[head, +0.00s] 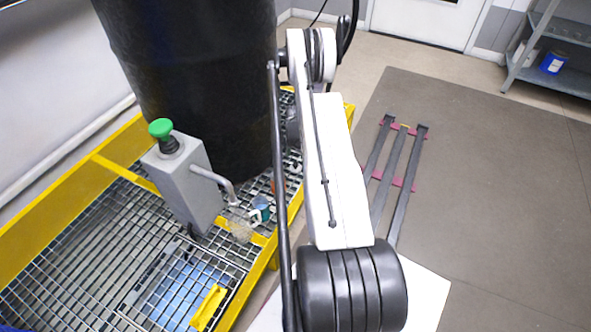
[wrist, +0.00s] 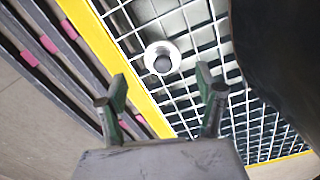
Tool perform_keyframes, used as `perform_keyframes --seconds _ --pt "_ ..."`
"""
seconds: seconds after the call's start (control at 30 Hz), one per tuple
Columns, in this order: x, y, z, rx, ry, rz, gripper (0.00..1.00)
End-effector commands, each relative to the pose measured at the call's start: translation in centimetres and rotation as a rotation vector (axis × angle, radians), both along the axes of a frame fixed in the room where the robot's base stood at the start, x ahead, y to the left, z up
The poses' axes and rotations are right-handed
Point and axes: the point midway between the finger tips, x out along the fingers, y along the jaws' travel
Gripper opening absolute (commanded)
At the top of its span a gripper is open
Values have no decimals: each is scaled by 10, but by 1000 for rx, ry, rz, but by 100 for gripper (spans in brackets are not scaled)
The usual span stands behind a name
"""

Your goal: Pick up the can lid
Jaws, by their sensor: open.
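In the wrist view, a small round piece with a pale rim and a dark grey centre (wrist: 162,57), which looks like the can lid, is on the metal grating near its yellow edge. I cannot tell whether it lies alone or on top of a can. My gripper (wrist: 161,78) is open and empty, its two green fingers spread apart. The round piece appears between and just beyond the fingertips, with no finger touching it. In the head view, my arm hides the gripper, and I cannot make out the lid for sure.
A large black drum (head: 195,80) stands on the yellow-framed grating (head: 100,235). A grey box with a green button (head: 185,185) and small items, including a teal and white one (head: 260,210), are beside it. Dark rails (head: 400,165) lie on the floor at right.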

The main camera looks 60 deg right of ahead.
Motion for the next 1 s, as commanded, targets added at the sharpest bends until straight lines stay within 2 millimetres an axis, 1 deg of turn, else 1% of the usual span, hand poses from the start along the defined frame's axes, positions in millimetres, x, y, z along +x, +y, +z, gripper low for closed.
perform_keyframes --seconds 0.2,0.33,0.43,0.6,0.63,0.67,0.9,1.0 --pt "4 -1 -29 0 0 0 68" --pt "5 -1 -46 0 0 0 68" --pt "5 -1 -50 0 0 0 68" --pt "4 -1 -49 0 0 0 68" --pt "4 -1 -49 0 0 0 66" --pt "4 -1 -48 0 0 0 62" --pt "5 -1 -48 0 0 0 31" --pt "5 -1 -48 0 0 0 31"
